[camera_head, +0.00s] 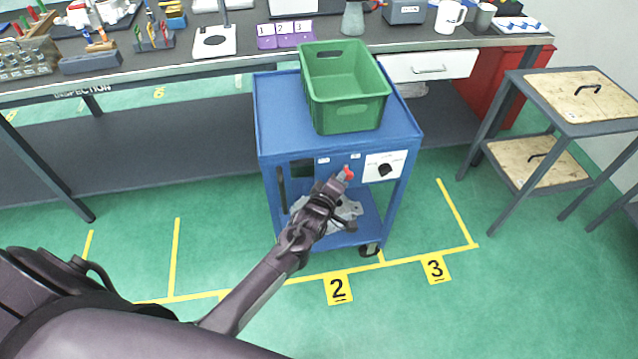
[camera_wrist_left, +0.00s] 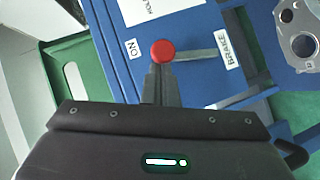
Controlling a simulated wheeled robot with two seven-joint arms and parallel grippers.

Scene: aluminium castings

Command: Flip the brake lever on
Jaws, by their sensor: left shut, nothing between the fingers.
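The brake lever's round red knob (camera_head: 349,173) shows at the front of the blue cart (camera_head: 284,140). In the left wrist view the red knob (camera_wrist_left: 162,50) sits at the end of a grey bar (camera_wrist_left: 198,55). The bar runs sideways between the ON label (camera_wrist_left: 133,49) and the BRAKE label (camera_wrist_left: 228,50). My left gripper (camera_head: 338,184) is shut and empty, reaching to the cart front. In the wrist view its fingertips (camera_wrist_left: 160,72) are right beside the knob, partly overlapped by it. I cannot tell whether they touch. My right gripper is out of view.
A green crate (camera_head: 346,114) stands on the cart top. Grey castings (camera_head: 343,212) lie on the lower shelf. A workbench (camera_head: 225,62) stands behind; a side table (camera_head: 530,97) stands at right.

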